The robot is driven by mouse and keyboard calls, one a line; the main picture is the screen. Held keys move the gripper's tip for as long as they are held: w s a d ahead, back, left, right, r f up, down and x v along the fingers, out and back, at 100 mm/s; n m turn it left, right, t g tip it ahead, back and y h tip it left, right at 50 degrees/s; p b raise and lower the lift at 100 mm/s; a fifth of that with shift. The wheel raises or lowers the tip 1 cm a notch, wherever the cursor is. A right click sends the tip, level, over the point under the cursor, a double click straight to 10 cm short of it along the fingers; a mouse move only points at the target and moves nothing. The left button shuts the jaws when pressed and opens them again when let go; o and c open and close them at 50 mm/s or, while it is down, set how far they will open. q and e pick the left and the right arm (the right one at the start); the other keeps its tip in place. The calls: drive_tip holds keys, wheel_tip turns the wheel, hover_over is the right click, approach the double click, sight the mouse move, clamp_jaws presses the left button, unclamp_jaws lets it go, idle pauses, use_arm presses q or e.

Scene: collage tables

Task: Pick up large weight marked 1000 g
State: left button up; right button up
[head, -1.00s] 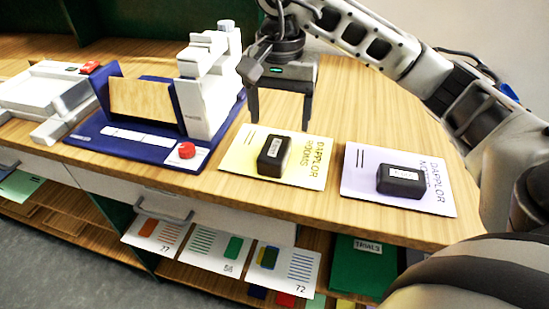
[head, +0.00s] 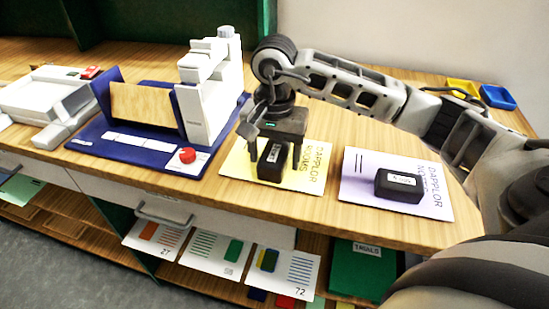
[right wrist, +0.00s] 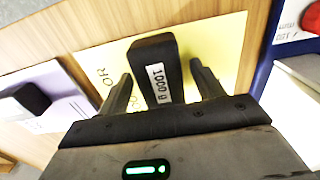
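The large black weight (head: 271,163) lies on a yellow sheet (head: 312,176) on the wooden table. In the right wrist view, the weight (right wrist: 154,62) has a white label reading 1000 g. My right gripper (head: 275,168) is lowered over it, with one finger on each side. In the right wrist view, the right gripper (right wrist: 161,75) is open, with gaps between its fingers and the weight. The weight rests on the sheet. My left gripper is not in view.
Another black weight (head: 399,185) lies on a lilac sheet (head: 352,187) to the right. A blue base (head: 140,145) with white apparatus and a red button (head: 187,155) stands to the left. Yellow and blue trays (head: 498,97) sit at the back right.

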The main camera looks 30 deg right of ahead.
clamp_jaws()
drive_tip(key=shift+r, duration=0.1)
drive_tip(key=shift+w, duration=0.1)
